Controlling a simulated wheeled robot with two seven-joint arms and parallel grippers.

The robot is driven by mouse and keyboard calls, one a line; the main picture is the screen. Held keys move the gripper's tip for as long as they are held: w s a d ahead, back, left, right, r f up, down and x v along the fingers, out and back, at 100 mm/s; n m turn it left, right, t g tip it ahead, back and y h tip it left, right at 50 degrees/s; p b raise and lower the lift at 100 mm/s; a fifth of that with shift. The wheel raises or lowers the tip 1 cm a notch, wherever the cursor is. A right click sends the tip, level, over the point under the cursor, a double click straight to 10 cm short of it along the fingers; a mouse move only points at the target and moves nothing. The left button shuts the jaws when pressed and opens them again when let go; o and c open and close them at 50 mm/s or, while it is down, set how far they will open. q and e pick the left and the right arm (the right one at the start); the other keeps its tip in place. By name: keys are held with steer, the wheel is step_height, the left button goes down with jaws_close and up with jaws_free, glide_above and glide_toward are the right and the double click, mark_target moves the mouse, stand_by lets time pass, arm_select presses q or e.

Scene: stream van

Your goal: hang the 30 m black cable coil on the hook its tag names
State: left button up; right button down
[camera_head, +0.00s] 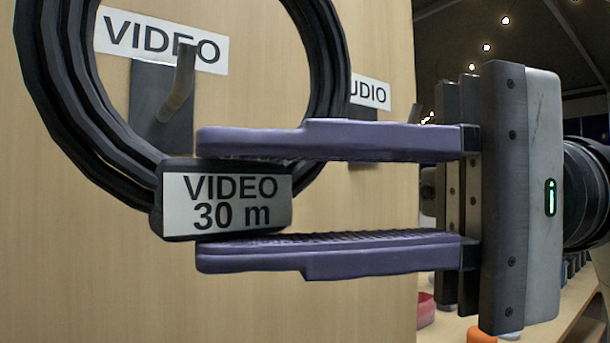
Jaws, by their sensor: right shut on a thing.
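The black cable coil (72,98) fills the upper left, its loop upright and facing me. Its tag (227,202) reads "VIDEO 30 m" and sits at the bottom of the loop. My right gripper (245,200) comes in from the right with its purple fingers above and below the tag block, shut on it. Through the loop I see a grey hook (180,85) on the wood panel, under a label (162,42) reading "VIDEO". Whether the coil touches the hook cannot be told. My left gripper is not in view.
A second label (370,92), partly hidden by the coil and reading "UDIO", is on the wood panel (330,310) to the right. Behind my gripper, a shelf holds a red item (426,309) and an orange item (480,337).

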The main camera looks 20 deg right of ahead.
steer(key=shift+w+a+r, duration=0.15)
steer(key=shift+w+a, duration=0.05)
steer(key=shift+w, duration=0.5)
steer(key=shift+w+a+p, duration=0.2)
steer(key=shift+w+p, duration=0.1)
steer(key=shift+w, duration=0.2)
steer(key=shift+w+a+p, duration=0.15)
steer(key=shift+w+p, duration=0.1)
steer(key=shift+w, duration=0.25)
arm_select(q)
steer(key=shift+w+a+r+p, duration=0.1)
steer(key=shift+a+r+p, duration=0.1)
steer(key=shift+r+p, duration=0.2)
arm_select(e)
steer(key=w+a+f, duration=0.2)
steer(key=w+f, duration=0.1)
steer(key=w, duration=0.5)
steer(key=shift+a, duration=0.3)
steer(key=shift+w, duration=0.1)
